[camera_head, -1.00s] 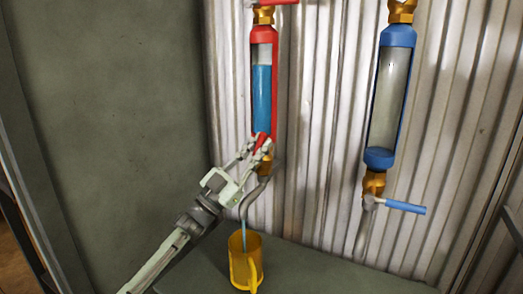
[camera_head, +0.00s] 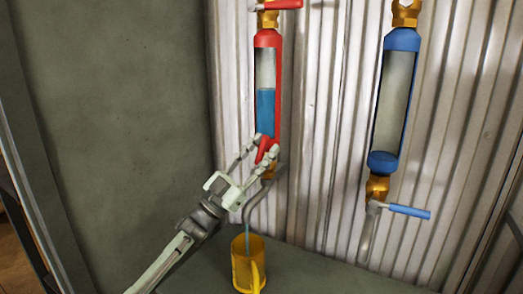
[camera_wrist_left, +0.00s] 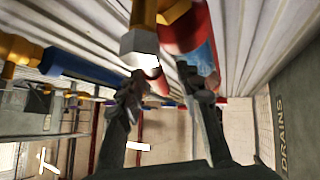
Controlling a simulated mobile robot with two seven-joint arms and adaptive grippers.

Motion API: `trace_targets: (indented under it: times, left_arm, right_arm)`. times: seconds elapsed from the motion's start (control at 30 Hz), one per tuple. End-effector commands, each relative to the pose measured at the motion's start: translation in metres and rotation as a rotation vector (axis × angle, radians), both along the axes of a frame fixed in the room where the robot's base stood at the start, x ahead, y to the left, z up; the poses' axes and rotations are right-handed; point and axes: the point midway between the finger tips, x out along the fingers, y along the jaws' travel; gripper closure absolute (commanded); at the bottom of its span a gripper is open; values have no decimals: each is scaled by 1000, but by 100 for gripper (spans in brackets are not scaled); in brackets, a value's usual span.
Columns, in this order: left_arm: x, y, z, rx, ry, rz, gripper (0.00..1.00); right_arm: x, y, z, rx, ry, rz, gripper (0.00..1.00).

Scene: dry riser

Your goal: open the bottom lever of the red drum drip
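The red drum drip (camera_head: 266,60) hangs upright on the corrugated wall, its clear tube partly filled with blue liquid. Its bottom lever (camera_head: 263,148) is red and tilted up, at the brass valve below the drum. My left gripper (camera_head: 264,146) is open, with its fingers on either side of this lever; whether they touch it cannot be told. In the left wrist view the gripper (camera_wrist_left: 168,88) shows a gap between its fingers, with the drum's red end (camera_wrist_left: 184,32) just beyond. A thin blue stream runs from the spout into a yellow mug (camera_head: 240,270). My right gripper is out of view.
A blue drum (camera_head: 372,162), apparently empty, hangs to the right with a blue lever (camera_head: 409,211) sticking out right. The red drum's top lever (camera_head: 284,4) shows at the top edge. A grey-green ledge (camera_head: 310,270) lies below; a plain dark panel (camera_head: 110,90) stands left.

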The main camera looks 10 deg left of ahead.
Motion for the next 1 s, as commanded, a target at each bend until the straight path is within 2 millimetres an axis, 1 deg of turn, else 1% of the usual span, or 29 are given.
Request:
trace_targets:
  times: [0.17,0.4,0.6,0.8,1.0]
  left_arm:
    - [-7,10,-12,1,4,3,65]
    - [-34,40,-44,3,4,2,65]
    - [-52,60,-66,0,3,1,65]
    - [-60,70,-75,1,-1,1,65]
    - [-61,71,-76,-1,-1,0,65]
  right_arm:
    - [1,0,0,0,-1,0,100]
    - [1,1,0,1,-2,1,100]
    - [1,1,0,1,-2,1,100]
    - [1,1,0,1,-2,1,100]
    - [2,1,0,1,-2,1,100]
